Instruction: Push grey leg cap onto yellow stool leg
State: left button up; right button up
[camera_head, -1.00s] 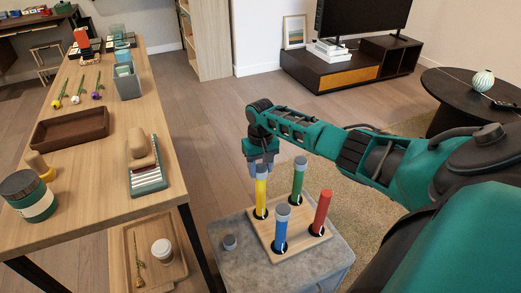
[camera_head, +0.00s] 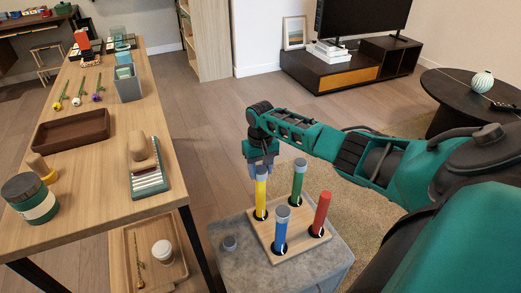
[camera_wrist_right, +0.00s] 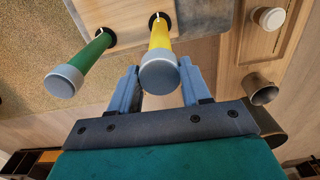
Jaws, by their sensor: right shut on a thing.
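The yellow stool leg (camera_head: 261,199) stands upright at the back left of the wooden stool seat (camera_head: 301,244). My right gripper (camera_head: 260,174) is at the top of this leg and points down. In the right wrist view a grey leg cap (camera_wrist_right: 160,72) covers the end of the yellow leg (camera_wrist_right: 160,36), between the two fingers of my gripper (camera_wrist_right: 160,90). The gripper is shut on the cap. In the head view the fingers mostly hide this cap. My left gripper is not in view.
The green leg (camera_head: 298,184) and blue leg (camera_head: 281,231) wear grey caps; the red leg (camera_head: 321,212) is bare. A loose grey cap (camera_head: 229,242) lies on the grey ottoman (camera_head: 232,268) under the seat. A wooden table (camera_head: 105,160) with several objects stands at left.

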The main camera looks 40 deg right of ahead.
jog(key=shift+p, duration=0.3)
dwell(0.5)
jog(key=shift+f+b, duration=0.35)
jog(key=shift+f, duration=0.15)
dwell(0.5)
jog(key=shift+f+b, duration=0.5)
jog(key=shift+f, duration=0.35)
dwell(0.4)
jog(key=o, duration=1.1)
